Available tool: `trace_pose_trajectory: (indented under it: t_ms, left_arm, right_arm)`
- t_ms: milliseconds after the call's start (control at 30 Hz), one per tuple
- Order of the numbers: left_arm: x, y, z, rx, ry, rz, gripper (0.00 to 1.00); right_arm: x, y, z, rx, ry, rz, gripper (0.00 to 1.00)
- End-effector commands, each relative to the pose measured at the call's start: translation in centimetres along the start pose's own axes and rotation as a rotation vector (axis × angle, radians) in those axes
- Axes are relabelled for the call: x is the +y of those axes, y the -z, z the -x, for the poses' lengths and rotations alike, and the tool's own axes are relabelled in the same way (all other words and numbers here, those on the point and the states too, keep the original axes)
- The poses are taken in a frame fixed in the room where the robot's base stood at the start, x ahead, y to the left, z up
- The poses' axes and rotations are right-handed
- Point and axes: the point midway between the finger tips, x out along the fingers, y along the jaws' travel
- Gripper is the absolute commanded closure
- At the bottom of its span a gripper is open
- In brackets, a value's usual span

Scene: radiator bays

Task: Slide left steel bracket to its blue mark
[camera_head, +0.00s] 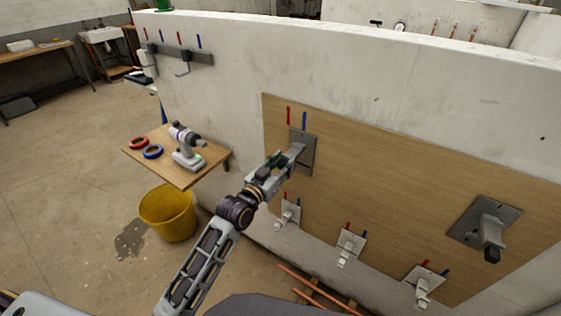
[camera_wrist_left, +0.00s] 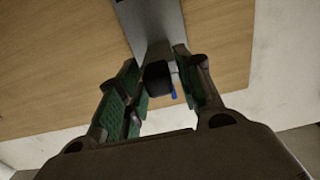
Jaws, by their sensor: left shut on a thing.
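The left steel bracket (camera_head: 309,154) is a grey plate with a projecting arm on the wooden panel, at the panel's upper left. Its blue mark (camera_head: 304,120) is a short upright stroke just above the plate, over about its middle. A red mark (camera_head: 288,115) is to the left, above the plate's left edge. My left gripper (camera_head: 284,160) is shut on the bracket's projecting arm. In the left wrist view, the bracket plate (camera_wrist_left: 155,22) is ahead and a dark tip (camera_wrist_left: 158,78) sits between the green-padded fingers. My right gripper is not in view.
Another steel bracket (camera_head: 485,220) is at the panel's right. Several small white brackets (camera_head: 351,245) line the lower panel, each with red and blue marks. A wooden shelf (camera_head: 136,149) with a drill (camera_head: 186,150) and tape rings is left, above a yellow bucket (camera_head: 167,213). Copper pipes (camera_head: 310,288) lie below.

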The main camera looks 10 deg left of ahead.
Motion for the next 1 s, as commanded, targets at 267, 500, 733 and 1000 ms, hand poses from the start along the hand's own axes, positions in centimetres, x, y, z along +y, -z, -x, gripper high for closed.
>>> trace_pose_trajectory:
  t_ms: [267,500,733,1000]
  left_arm:
    - [0.0,-0.1,0.0,-0.002,-0.001,0.001,0.57]
    - [0.0,-0.1,0.0,0.000,0.000,0.000,0.57]
    - [0.0,-0.1,0.4,-0.001,0.000,0.000,0.57]
    - [0.0,-0.1,2.0,-0.001,0.000,0.000,0.57]
  right_arm:
    - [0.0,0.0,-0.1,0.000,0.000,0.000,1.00]
    - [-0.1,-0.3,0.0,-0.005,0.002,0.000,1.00]
    - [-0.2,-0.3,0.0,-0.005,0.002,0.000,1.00]
    - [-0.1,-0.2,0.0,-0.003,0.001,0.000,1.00]
